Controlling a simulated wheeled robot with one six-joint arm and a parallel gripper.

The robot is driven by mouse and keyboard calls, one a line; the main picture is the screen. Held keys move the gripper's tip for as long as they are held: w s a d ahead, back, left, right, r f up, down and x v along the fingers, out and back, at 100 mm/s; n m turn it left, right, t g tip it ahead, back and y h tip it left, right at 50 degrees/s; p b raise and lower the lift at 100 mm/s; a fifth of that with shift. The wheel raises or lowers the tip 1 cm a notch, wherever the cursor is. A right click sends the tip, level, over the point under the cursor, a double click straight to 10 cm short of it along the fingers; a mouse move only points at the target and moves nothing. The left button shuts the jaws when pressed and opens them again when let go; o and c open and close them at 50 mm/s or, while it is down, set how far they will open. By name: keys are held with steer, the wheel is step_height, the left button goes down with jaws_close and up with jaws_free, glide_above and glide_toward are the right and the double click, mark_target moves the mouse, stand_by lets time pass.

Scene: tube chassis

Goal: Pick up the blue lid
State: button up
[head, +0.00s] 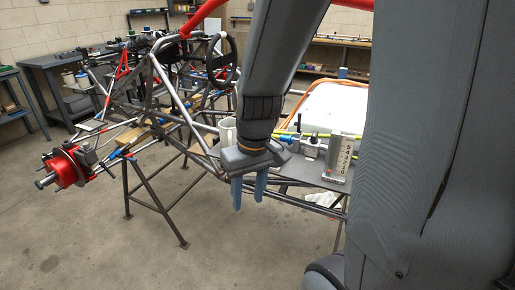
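I cannot pick out the blue lid for certain. Small containers with blue on them (83,80) stand on the grey bench at the far left, too small to tell whether that blue is a lid. My gripper (249,199) hangs in the middle of the view, in front of the tube chassis (160,75). Its two blue-grey fingers point down with a gap between them, and nothing shows in the gap. My arm hides part of the chassis and what lies behind it.
A grey bench (48,72) stands behind the chassis. A red hub (68,170) sticks out at left. A dark plate right of my gripper bears a grey marked block (340,158) and fittings. A white mug (227,130) stands behind my gripper. The floor at lower left is clear.

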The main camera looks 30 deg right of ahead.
steer(key=w+d+r+n+t+p, duration=0.25)
steer(key=w+d+r+p, duration=0.55)
steer(key=d+r, duration=0.5)
steer(key=shift+t+y, duration=0.3)
steer(key=shift+t, duration=0.15)
steer(key=shift+d+x, duration=0.15)
steer(key=shift+x, duration=1.4)
steer(key=shift+d+x, duration=0.15)
steer(key=shift+x, duration=1.35)
steer(key=shift+d+x, duration=0.15)
steer(key=shift+x, duration=1.4)
steer(key=shift+f, duration=0.1)
jaws_close()
